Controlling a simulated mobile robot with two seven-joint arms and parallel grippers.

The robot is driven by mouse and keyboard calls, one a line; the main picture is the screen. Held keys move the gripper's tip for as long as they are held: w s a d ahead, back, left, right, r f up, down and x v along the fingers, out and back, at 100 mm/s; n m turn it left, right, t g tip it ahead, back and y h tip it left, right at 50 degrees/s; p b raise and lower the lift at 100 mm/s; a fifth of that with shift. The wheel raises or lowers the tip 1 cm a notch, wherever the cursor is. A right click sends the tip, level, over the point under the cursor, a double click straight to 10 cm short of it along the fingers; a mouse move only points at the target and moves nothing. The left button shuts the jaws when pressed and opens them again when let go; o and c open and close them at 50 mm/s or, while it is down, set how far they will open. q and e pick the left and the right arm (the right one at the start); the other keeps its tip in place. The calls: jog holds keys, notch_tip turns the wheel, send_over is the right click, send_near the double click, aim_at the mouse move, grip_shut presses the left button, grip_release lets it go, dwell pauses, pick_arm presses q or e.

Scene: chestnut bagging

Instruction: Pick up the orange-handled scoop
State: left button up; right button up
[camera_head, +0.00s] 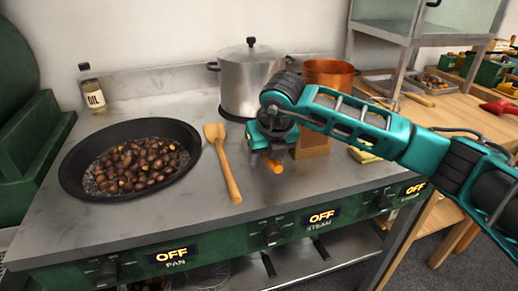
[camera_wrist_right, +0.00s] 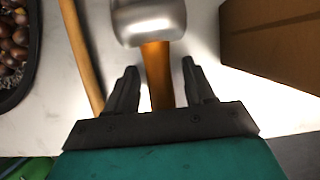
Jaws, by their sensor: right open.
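The scoop shows best in the right wrist view, with a shiny metal bowl (camera_wrist_right: 148,22) at the top and an orange handle (camera_wrist_right: 156,72) running down from it. In the head view only the end of the orange handle (camera_head: 272,164) shows below my right gripper (camera_head: 270,146); the gripper hides the rest. In the wrist view the open right gripper (camera_wrist_right: 160,68) has one finger on each side of the handle, with a visible gap on both sides. I cannot tell how far the fingers reach down past the handle. My left gripper is not in view.
A wooden spatula (camera_head: 229,177) lies left of the scoop, beside a black pan (camera_head: 69,182) of chestnuts (camera_head: 136,164). A brown box (camera_head: 314,144) stands close on the right. A steel pot (camera_head: 246,85) and a copper pot (camera_head: 330,74) stand behind. The steel counter's front is clear.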

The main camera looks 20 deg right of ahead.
grip_shut()
dwell(0.4)
notch_tip(320, 180, up, 20)
jog(key=p, duration=0.2)
dwell(0.5)
